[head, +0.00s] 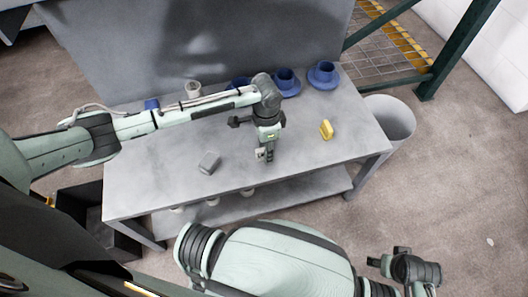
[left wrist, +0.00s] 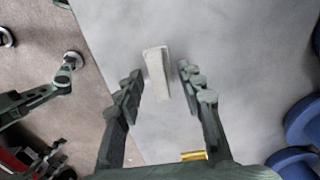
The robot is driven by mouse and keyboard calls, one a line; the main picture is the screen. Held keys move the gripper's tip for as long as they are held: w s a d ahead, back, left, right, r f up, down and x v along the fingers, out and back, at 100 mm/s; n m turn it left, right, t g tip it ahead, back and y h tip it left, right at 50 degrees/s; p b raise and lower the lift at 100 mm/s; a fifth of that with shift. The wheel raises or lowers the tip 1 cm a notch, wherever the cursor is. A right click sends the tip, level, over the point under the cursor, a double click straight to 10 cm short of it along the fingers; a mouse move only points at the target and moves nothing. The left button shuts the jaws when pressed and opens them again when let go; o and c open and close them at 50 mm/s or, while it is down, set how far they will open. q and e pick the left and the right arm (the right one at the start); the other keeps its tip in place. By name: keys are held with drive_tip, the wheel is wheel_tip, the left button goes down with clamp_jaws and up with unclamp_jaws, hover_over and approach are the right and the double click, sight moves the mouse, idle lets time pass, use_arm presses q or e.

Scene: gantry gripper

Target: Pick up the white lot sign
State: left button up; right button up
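The white lot sign (left wrist: 157,72) is a small pale wedge-shaped block on the table, seen between and slightly beyond the fingertips of my left gripper (left wrist: 160,80) in the left wrist view. A gap shows on each side of it, and I see no finger touching it. In the head view the left gripper (head: 267,153) points down above the table's front middle, and a pale part of the sign (head: 260,154) shows beside its fingers, mostly hidden. My right gripper (head: 392,258) is at the lower right, away from the table, and its fingers are unclear.
On the grey table (head: 140,190) are a yellow sign (head: 326,130) to the right and a grey block (head: 209,162) to the left. Blue cups on saucers (head: 323,75) and a pale cup (head: 193,89) stand at the back. A grey bin (head: 398,120) is at the right.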

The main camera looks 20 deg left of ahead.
use_arm(q)
clamp_jaws()
drive_tip(key=shift+r, duration=0.15)
